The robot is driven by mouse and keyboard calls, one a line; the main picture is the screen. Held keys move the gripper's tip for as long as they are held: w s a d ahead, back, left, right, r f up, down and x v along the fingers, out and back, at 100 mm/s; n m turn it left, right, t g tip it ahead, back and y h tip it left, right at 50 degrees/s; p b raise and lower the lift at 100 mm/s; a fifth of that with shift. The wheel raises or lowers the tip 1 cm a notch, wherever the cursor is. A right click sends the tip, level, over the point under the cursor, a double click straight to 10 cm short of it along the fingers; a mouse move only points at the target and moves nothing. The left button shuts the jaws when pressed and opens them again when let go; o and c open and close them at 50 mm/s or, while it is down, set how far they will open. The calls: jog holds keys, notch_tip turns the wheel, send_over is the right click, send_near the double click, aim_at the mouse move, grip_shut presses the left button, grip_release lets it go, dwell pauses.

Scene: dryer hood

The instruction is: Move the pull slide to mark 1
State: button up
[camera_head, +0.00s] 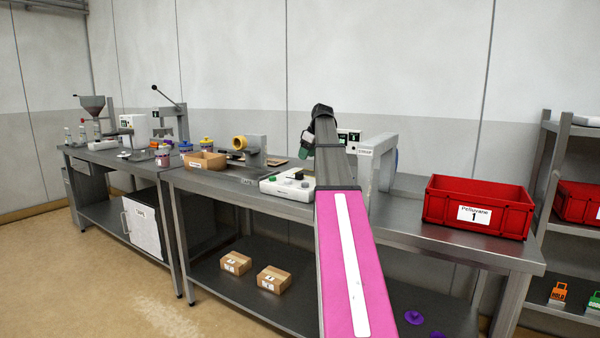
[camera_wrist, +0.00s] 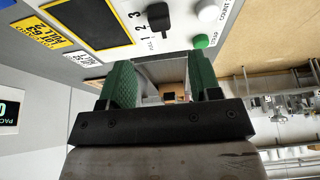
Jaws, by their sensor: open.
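The pull slide (camera_wrist: 158,18) shows in the wrist view as a black knob on a light control panel (camera_wrist: 186,37), beside a printed scale 1, 2, 3. I cannot tell exactly which mark it stands at. My gripper (camera_wrist: 165,80) is open, its two green-padded fingers apart, with nothing held between them. The knob lies beyond the fingertips, toward the top of the picture, apart from them. In the head view, the white control box (camera_head: 287,187) stands on the bench, left of my arm. My gripper is mostly hidden behind my arm there.
The panel also has a green button (camera_wrist: 201,41), a white knob (camera_wrist: 208,11) and yellow labels (camera_wrist: 53,30). A grey arch-shaped frame (camera_head: 381,165) stands right of my arm. A red crate (camera_head: 440,205) is on the bench at right.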

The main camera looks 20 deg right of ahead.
aim_at(299, 173)
jog(key=x, duration=0.9)
jog(key=shift+f, duration=0.1)
